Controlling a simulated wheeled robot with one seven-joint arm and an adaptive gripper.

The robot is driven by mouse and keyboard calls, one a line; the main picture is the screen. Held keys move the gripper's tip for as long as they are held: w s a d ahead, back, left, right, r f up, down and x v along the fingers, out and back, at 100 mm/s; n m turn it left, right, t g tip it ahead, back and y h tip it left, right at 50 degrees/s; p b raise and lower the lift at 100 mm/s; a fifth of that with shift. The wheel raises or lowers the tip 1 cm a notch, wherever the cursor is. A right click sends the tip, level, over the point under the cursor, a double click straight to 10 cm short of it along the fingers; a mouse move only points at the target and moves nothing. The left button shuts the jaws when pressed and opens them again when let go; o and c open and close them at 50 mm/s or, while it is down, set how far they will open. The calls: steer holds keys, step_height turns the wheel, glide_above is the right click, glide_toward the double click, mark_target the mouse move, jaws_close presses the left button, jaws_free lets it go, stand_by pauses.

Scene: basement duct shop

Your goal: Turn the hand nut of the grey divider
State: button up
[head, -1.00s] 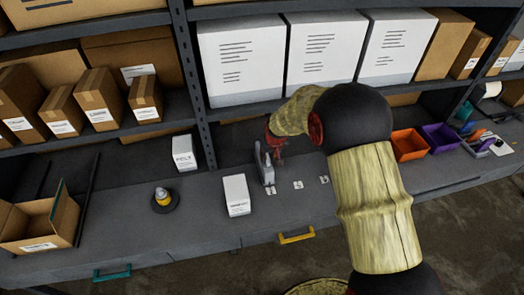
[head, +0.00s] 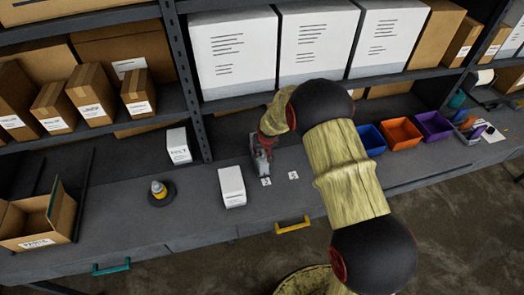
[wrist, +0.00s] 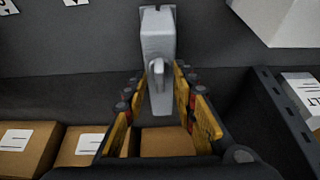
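The grey divider (head: 262,164) stands on the dark bench, left of the small marked cards. In the wrist view it is a pale grey upright body (wrist: 158,28) with a rounded, narrow piece (wrist: 157,72) sticking out toward me. This piece may be the hand nut, but its shape is not clear. My gripper (wrist: 157,80) has its yellow-padded fingers apart, one on each side of this piece. I see no clear contact. In the head view my gripper (head: 266,150) is at the divider, and my arm partly hides it.
A white box (head: 231,187) stands left of the divider, and another (head: 178,146) farther back. A yellow-topped item on a round dark base (head: 160,192) is farther left. Blue (head: 371,139), orange (head: 400,133) and purple (head: 433,125) bins stand right. A shelf upright (head: 186,85) rises behind.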

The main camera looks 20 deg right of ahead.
steer(key=shift+c, duration=0.7)
jaws_close()
